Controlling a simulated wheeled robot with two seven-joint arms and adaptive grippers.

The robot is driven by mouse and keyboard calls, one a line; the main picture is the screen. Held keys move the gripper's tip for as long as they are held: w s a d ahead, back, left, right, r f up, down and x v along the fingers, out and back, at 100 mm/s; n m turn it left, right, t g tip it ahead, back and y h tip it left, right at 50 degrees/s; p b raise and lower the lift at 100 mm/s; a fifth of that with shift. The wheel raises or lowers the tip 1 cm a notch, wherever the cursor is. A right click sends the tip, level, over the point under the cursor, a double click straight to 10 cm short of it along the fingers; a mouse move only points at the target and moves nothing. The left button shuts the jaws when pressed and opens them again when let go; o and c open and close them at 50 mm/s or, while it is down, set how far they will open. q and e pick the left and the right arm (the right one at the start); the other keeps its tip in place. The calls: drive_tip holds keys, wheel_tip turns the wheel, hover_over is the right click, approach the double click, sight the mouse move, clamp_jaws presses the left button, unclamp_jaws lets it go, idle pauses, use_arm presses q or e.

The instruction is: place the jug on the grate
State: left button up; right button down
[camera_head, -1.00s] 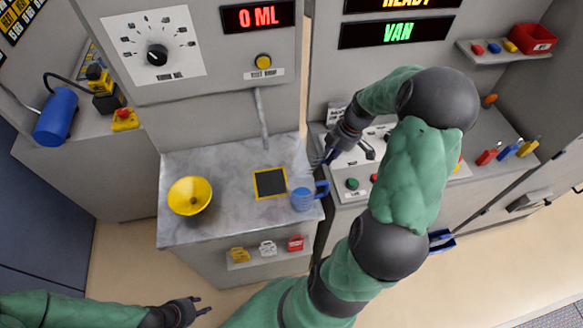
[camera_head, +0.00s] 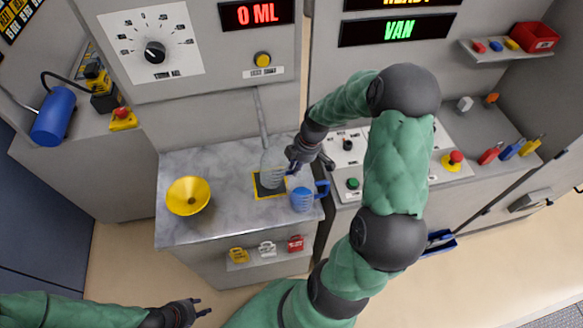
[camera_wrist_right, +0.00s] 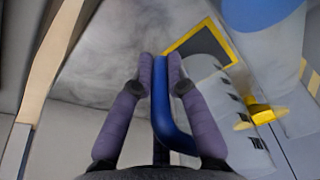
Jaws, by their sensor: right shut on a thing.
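The clear jug (camera_head: 271,172), with dark marks and a blue handle, appears over the grate in the head view; I cannot tell whether it touches. My right gripper (camera_head: 296,160) is shut on its handle (camera_wrist_right: 163,112), which lies between the purple fingers (camera_wrist_right: 160,70) in the wrist view. The jug body (camera_wrist_right: 215,92) is right of the fingers there. The grate (camera_head: 258,193) is a black square with a yellow border, partly hidden by the jug; its corner (camera_wrist_right: 176,46) shows in the wrist view. My left gripper (camera_head: 197,306) is open and empty, below the counter.
A control panel with buttons (camera_head: 353,184) is at right.

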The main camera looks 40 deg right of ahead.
sight(281, 168)
drive_tip(key=shift+w+a+r+g+h, duration=0.15)
drive_tip(key=shift+a+g+h, duration=0.15)
drive_tip(key=shift+a, duration=0.1)
drive_tip(key=shift+w+a+g+h+b, duration=0.35)
drive_tip(key=shift+g+h+b, duration=0.15)
drive_tip(key=shift+h, duration=0.2)
drive_tip(key=shift+f, duration=0.25)
drive_tip(key=c, duration=1.2)
unclamp_jaws()
drive_tip(key=shift+d+r, duration=0.1)
drive_tip(key=shift+r, duration=0.05)
wheel_tip(281, 168, up, 12)
drive_tip(key=shift+f+p, duration=0.1)
drive_tip(key=shift+p, duration=1.05)
